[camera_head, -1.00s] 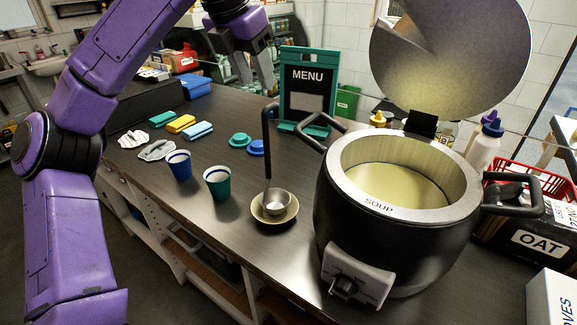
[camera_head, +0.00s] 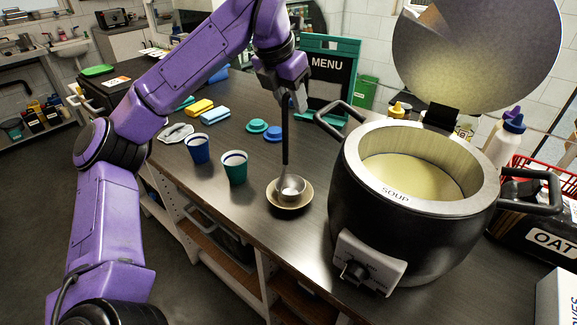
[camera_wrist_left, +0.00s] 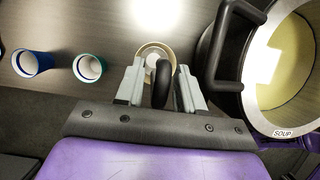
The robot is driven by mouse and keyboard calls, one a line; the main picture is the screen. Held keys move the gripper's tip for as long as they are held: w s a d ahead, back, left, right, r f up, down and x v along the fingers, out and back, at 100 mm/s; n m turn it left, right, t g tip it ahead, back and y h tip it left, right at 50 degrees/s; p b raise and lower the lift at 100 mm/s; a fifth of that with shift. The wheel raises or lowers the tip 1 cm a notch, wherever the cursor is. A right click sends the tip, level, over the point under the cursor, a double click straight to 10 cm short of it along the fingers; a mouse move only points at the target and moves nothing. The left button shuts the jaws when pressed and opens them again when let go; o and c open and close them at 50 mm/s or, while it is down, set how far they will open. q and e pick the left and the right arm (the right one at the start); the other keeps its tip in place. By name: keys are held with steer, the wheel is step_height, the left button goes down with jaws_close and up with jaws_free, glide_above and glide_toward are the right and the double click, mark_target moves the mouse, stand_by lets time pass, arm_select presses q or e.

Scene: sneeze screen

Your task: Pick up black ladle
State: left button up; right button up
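The black ladle (camera_head: 285,140) stands upright, its metal bowl end resting in a small tan dish (camera_head: 296,207) on the counter. My left gripper (camera_head: 290,102) is at the top of its handle. In the left wrist view the dark hooked handle end (camera_wrist_left: 162,82) lies between the two fingers of my left gripper (camera_wrist_left: 160,88), with gaps on both sides. The gripper is open around the handle. In the head view the handle's top is partly hidden by the gripper. My right gripper is not in view.
A large black soup pot (camera_head: 408,235) with side handles and a raised lid (camera_head: 480,60) stands close at right. A blue cup (camera_head: 197,150) and a green cup (camera_head: 234,170) stand left of the dish. A menu board (camera_head: 328,85) stands behind.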

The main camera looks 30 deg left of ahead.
arm_select(q)
jaws_close()
step_height(320, 180, up, 10)
steer(key=shift+d+r+p, duration=0.1)
steer(key=shift+p, duration=0.25)
